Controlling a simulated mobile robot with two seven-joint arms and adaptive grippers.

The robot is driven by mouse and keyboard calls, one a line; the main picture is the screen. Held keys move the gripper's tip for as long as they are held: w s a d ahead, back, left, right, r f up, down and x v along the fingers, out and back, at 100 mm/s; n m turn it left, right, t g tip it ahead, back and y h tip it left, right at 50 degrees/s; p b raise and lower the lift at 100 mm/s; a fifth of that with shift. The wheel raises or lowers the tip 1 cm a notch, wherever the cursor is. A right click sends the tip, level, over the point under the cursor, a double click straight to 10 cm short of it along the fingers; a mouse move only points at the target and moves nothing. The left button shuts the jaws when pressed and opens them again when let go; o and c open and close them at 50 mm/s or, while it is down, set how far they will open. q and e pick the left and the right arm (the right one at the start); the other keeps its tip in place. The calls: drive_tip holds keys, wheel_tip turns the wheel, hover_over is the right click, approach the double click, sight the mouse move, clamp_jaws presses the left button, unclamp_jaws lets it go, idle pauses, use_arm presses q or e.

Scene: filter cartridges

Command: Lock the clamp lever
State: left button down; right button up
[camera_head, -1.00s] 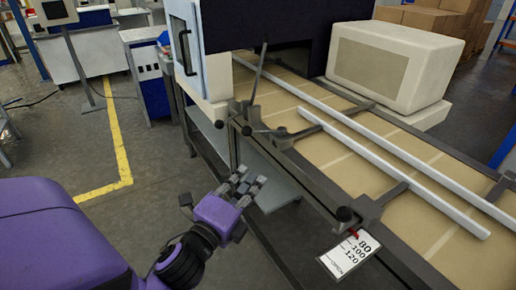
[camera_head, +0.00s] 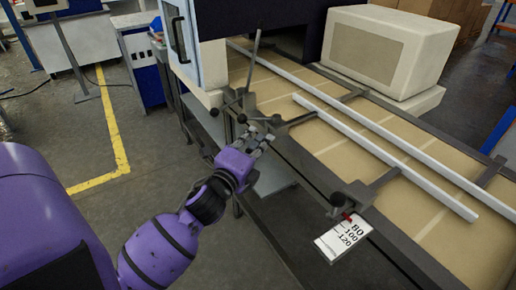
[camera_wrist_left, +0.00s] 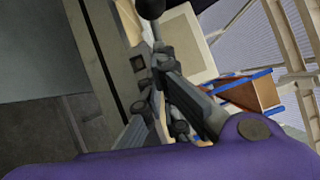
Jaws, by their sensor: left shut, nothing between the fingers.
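My left gripper (camera_head: 262,138) is in the head view at the near side of the conveyor, just below a clamp bracket (camera_head: 282,125) with black ball knobs. Its fingers are shut with nothing between them. A dark clamp rod (camera_head: 254,58) stands upright by the machine opening, and a black knob (camera_head: 242,118) sits just beyond the fingertips. In the left wrist view, a black ball knob on a thin stem (camera_wrist_left: 151,8) is just beyond the shut fingers (camera_wrist_left: 163,62). I cannot tell whether the fingers touch it. My right gripper is not in view.
A second clamp bracket (camera_head: 352,197) stands further right, above a white scale card (camera_head: 343,237) marked 80, 100, 120. Pale guide rails (camera_head: 385,157) run along the tan conveyor (camera_head: 420,215). A white cabinet (camera_head: 181,40) bounds the left.

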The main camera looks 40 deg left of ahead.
use_arm(q)
drive_tip(key=shift+w+a+r, duration=0.1)
drive_tip(key=shift+a+r, duration=0.1)
drive_tip(key=shift+a, duration=0.7)
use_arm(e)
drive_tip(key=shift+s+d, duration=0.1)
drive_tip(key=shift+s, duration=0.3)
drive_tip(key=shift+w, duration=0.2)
use_arm(q)
drive_tip(key=shift+a+m+h, duration=0.25)
drive_tip(key=shift+m+h, duration=0.05)
drive_tip(key=shift+h, duration=0.2)
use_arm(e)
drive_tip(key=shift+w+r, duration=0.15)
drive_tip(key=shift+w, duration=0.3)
